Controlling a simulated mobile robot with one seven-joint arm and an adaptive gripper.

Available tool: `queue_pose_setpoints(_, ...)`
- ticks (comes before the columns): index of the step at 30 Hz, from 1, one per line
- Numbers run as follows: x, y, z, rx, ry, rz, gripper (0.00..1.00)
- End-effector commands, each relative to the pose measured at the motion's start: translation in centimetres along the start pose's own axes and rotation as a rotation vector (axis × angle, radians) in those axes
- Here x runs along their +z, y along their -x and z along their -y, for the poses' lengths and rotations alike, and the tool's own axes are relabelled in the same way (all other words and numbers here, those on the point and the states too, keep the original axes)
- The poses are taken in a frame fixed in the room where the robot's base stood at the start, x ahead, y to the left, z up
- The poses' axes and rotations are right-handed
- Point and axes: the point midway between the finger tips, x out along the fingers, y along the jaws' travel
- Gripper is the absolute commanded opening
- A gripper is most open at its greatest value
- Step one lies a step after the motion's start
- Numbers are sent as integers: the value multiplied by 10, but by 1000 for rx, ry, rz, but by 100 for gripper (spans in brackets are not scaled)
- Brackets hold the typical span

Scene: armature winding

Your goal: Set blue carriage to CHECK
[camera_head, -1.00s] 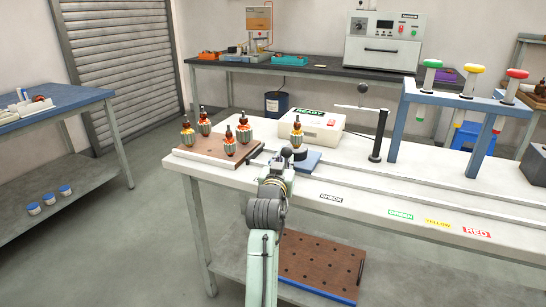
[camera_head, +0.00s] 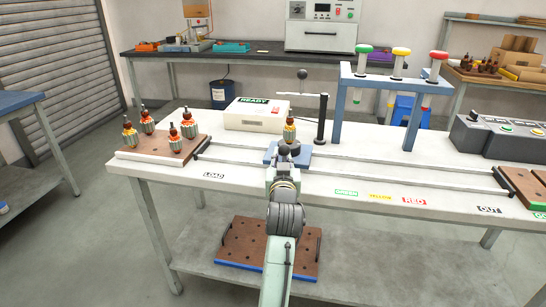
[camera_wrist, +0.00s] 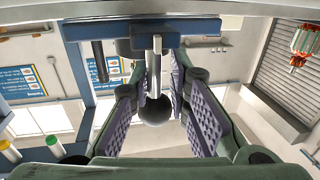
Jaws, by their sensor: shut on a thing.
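The blue carriage (camera_head: 304,161) sits on the rails at the middle of the bench, right of the LOAD label (camera_head: 214,176). It carries one upright armature (camera_head: 289,133). My gripper (camera_head: 286,163) is at the carriage's front side. In the wrist view, a dark ball knob (camera_wrist: 154,110) on a pale stem lies between the two purple-padded fingers of my gripper (camera_wrist: 155,115). The CHECK label is not visible now; my arm covers the bench front below the carriage. Whether the carriage lines up exactly with CHECK cannot be told.
A brown board (camera_head: 150,154) with several armatures stands at the left. A white READY case (camera_head: 256,115), a black post (camera_head: 321,118) and a blue stand (camera_head: 390,84) with coloured-top plungers are behind the rails. The rails run clear rightward past the GREEN label (camera_head: 346,194).

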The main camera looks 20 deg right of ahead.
Motion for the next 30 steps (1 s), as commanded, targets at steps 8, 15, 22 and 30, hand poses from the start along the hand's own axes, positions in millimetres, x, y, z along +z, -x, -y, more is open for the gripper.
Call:
queue_pose_setpoints(8,-4,1,-7,4,-3,-8,0)
queue_pose_setpoints(15,-4,1,-7,5,-4,-9,0)
queue_pose_setpoints(22,-3,1,-7,4,-2,-7,32)
queue_pose_setpoints(30,-2,1,-5,1,-1,-4,45)
